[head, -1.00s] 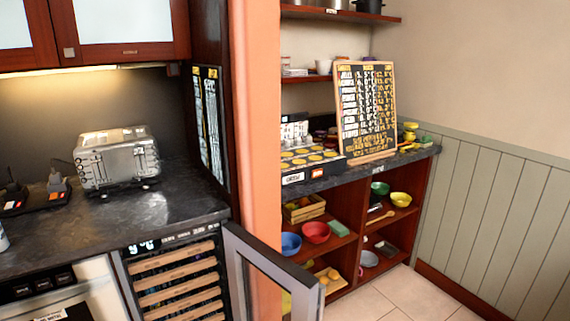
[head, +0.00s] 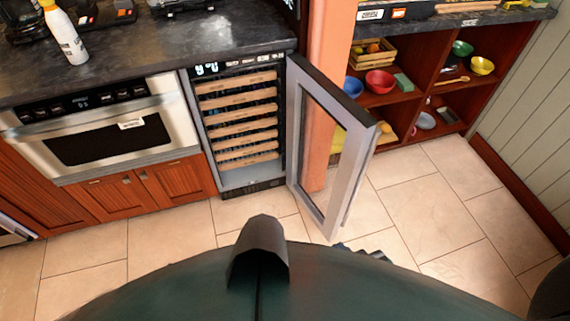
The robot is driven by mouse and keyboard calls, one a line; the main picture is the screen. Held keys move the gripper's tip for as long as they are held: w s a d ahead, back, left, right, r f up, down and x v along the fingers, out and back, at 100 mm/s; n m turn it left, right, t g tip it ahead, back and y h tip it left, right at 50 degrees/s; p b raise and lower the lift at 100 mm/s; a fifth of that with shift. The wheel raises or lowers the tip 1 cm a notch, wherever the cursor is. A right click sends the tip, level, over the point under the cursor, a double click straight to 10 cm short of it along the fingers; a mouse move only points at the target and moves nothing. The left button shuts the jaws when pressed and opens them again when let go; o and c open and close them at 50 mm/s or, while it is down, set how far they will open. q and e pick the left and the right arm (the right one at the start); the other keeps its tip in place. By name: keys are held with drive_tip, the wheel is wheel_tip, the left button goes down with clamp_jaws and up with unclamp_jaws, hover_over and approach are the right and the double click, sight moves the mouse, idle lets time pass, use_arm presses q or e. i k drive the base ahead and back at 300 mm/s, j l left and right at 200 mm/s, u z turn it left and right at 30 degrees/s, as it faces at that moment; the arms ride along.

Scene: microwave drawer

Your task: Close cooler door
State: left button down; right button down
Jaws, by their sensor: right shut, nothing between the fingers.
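The cooler (head: 240,120) is built in under the dark counter, with several wooden-fronted shelves inside and a lit display at its top. Its door (head: 357,165), a grey frame around a glass pane, stands wide open. It is hinged at the cooler's right side and juts out toward me over the floor. My right gripper (head: 364,252) is only partly visible, low in the view just past the edge of my body, near the lower outer corner of the door. It is shut and empty; I cannot tell how far it is from the door. My left gripper is not in view.
An oven (head: 110,130) is left of the cooler. An orange pillar (head: 320,150) stands behind the door. Red-brown shelves with bowls (head: 400,105) are at the right. The tiled floor (head: 430,200) right of the door is clear. A bottle (head: 65,30) stands on the counter.

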sight(362, 137)
drive_tip(key=i+l+u, duration=0.1)
drive_tip(key=l+u, duration=0.75)
drive_tip(key=u, duration=0.15)
drive_tip(key=l+u, duration=0.2)
drive_tip(key=l, duration=0.35)
drive_tip(key=l+u, duration=0.2)
drive_tip(key=l, duration=0.3)
drive_tip(key=k+l, duration=0.1)
drive_tip(key=l, duration=0.25)
drive_tip(key=k+l, duration=0.1)
drive_tip(key=l, duration=0.25)
drive_tip(key=k+l, duration=0.1)
drive_tip(key=l, duration=0.6)
drive_tip(key=j+u, duration=0.15)
drive_tip(key=j, duration=0.2)
